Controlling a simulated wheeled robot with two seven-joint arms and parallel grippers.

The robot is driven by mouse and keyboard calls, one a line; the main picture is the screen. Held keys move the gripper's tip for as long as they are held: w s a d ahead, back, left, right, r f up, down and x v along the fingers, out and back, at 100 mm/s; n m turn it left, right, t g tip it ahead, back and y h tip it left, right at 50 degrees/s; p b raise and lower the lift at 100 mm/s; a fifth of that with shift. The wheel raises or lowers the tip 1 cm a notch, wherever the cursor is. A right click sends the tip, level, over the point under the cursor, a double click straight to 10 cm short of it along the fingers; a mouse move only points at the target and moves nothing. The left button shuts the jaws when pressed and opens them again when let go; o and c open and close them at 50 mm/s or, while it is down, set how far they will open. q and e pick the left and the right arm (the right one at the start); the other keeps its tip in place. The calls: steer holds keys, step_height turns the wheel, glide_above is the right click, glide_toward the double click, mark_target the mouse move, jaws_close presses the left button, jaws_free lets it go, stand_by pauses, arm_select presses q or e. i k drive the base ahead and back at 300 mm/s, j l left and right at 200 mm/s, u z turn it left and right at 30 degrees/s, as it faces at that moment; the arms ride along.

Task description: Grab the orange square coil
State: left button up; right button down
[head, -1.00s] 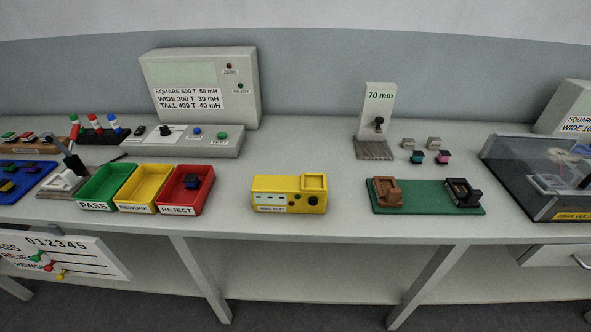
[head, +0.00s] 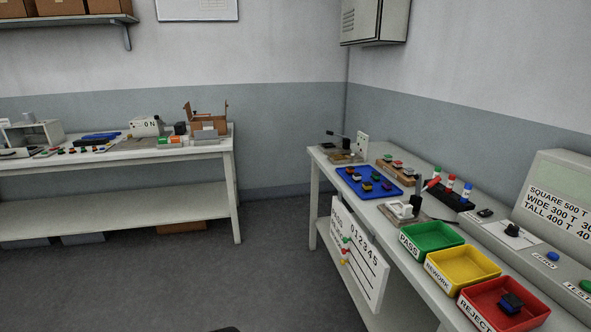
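A blue tray (head: 343,176) holds several small dark-topped coils and lies at the far end of the right bench. Their colours are too small to tell surely, and I cannot pick out an orange square one among them. A red bin (head: 478,318) at the lower right holds one dark coil with a blue part (head: 511,303). Neither of my grippers is in view.
A green bin (head: 417,252) and a yellow bin (head: 438,284) stand beside the red one on the right bench (head: 325,170). A tester (head: 563,190) is at the right edge. A left bench (head: 50,162) carries small parts and a brown box (head: 206,117). Open floor lies between.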

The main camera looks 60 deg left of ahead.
mark_target(350, 170)
steer(key=u, duration=2.3)
steer(key=i+u, duration=0.3)
steer(key=i, duration=1.95)
steer(key=i+j+z, duration=0.1)
steer(key=i+z, duration=0.3)
steer(key=i, duration=0.15)
steer(key=i+j+z, duration=0.35)
steer(key=i, duration=0.2)
steer(key=i+j+z, duration=0.8)
steer(key=i+j, duration=0.1)
